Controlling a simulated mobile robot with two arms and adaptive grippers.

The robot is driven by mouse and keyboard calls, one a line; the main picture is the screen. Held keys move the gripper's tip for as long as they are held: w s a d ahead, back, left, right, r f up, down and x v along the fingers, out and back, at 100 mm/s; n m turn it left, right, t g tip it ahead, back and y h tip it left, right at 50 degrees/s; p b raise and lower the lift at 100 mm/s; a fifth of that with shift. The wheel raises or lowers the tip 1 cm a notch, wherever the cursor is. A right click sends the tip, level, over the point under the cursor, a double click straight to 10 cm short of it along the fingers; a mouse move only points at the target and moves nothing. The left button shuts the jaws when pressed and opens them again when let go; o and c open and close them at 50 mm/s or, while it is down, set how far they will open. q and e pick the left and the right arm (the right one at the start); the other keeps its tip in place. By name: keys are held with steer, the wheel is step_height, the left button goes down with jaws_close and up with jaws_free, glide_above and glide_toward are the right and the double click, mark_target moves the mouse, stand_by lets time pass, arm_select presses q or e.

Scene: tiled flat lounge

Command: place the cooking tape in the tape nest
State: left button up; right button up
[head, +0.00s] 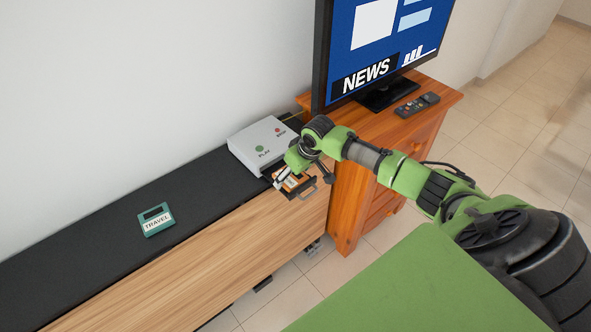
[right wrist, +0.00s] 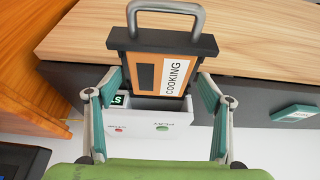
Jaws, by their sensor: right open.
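The orange cooking tape (right wrist: 160,68), with a white COOKING label, lies in the black drawer (right wrist: 117,40) that sticks out of the white player and has a grey loop handle. The drawer appears to be the tape nest. In the head view the tape (head: 293,181) shows partly behind my gripper. My right gripper (right wrist: 158,88) is open, with one finger on each side of the tape and visible gaps between. It also shows over the drawer in the head view (head: 285,178). Whether the tape is fully seated cannot be told. My left gripper is out of view.
The white player (head: 262,143) has green PLAY and red STOP buttons. A green TRAVEL tape (head: 156,220) lies to the left on the black-topped cabinet (head: 85,240). A wooden stand (head: 355,190) with a television (head: 385,45) and remote (head: 417,104) stands close right.

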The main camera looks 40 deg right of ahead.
steer(key=v, duration=1.2)
steer(key=shift+b, duration=0.3)
steer(key=w+a+f+n+t+y, duration=0.1)
steer(key=a+f+t+y, duration=0.2)
steer(key=a, duration=0.6)
steer(key=w+a+f+n+t, duration=0.1)
steer(key=a+f+t, duration=0.1)
steer(key=a+f, duration=0.45)
steer(key=s+d+f+m+g+h, duration=0.1)
steer(key=s+d+f+g, duration=0.1)
steer(key=s+f, duration=0.75)
steer(key=s+d+f+m+g+h, duration=0.15)
steer(key=s+f, duration=0.25)
steer(key=f, duration=1.1)
steer(key=s+a+f+g, duration=0.1)
steer(key=s+f, duration=0.5)
steer(key=s, duration=0.5)
steer(key=s+f+n+g, duration=0.1)
steer(key=s+f, duration=0.4)
steer(key=s, duration=0.7)
steer(key=s+a+f+g, duration=0.1)
steer(key=s+f+g, duration=0.2)
steer(key=s, duration=0.9)
step_height(320, 180, down, 4)
steer(key=shift+s+a+r+n+h, duration=0.15)
steer(key=shift+a+n+h, duration=0.2)
steer(key=shift+h, duration=0.1)
